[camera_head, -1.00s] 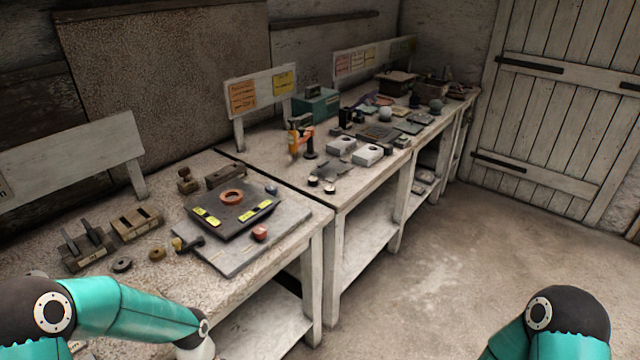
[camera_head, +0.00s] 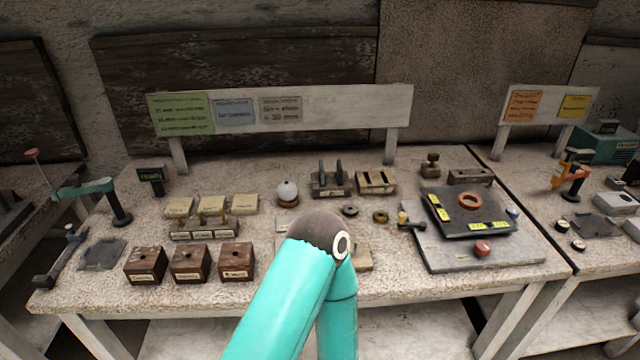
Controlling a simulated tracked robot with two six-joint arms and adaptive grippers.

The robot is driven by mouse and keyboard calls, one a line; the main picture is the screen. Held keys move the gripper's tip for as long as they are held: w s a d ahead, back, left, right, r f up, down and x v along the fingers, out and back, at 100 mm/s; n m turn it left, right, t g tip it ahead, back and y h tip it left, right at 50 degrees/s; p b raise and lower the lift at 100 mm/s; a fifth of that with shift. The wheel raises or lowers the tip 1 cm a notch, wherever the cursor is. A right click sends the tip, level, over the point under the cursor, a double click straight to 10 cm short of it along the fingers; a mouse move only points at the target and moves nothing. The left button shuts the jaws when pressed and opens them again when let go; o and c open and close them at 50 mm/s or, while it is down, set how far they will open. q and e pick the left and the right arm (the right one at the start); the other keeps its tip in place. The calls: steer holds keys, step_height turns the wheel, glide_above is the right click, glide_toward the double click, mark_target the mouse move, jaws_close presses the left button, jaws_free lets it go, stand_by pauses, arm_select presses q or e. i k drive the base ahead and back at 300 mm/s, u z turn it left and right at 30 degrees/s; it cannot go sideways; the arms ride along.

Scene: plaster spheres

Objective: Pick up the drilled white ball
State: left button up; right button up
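A pale grey-white ball (camera_head: 287,190) sits on a small dark round base towards the back middle of the bench, in front of the long signboard. I cannot make out a drilled hole in it at this size. One of my teal arms rises from the bottom middle, with its dark elbow joint in front of the bench just below the ball. Its lower part bends down out of the picture. Neither gripper shows, so their state and what they hold are hidden.
Three brown boxes (camera_head: 190,263) stand at the front left of the bench (camera_head: 200,303). A slotted block (camera_head: 331,181) stands right of the ball, with rings nearby. A dark tray (camera_head: 467,226) with an orange ring (camera_head: 470,201) lies further right. My elbow hides some bench items.

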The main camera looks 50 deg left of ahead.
mark_target(287, 191)
steer(key=z, duration=1.2)
steer(key=i, duration=0.15)
steer(key=u, duration=2.7)
steer(key=k, duration=0.9)
steer(key=u, duration=0.25)
steer(key=i, duration=0.9)
steer(key=z, duration=0.1)
